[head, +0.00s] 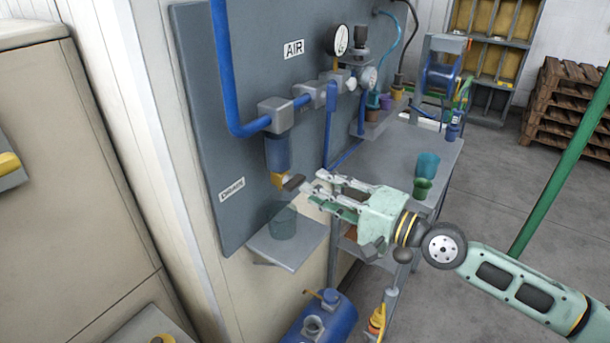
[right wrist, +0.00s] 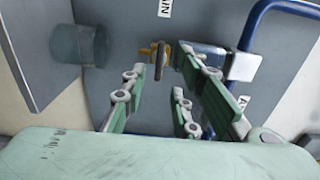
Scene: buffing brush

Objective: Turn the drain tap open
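The drain tap (head: 292,183) has a brassy yellow body and a dark lever. My left gripper is not in view.
A translucent cup (head: 283,222) stands on a small shelf (head: 283,246) below the tap. A blue pipe (head: 222,70) and a gauge (head: 340,40) are on the panel. A workbench (head: 400,148) with cups is behind my right gripper. A blue tank (head: 335,320) is below.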

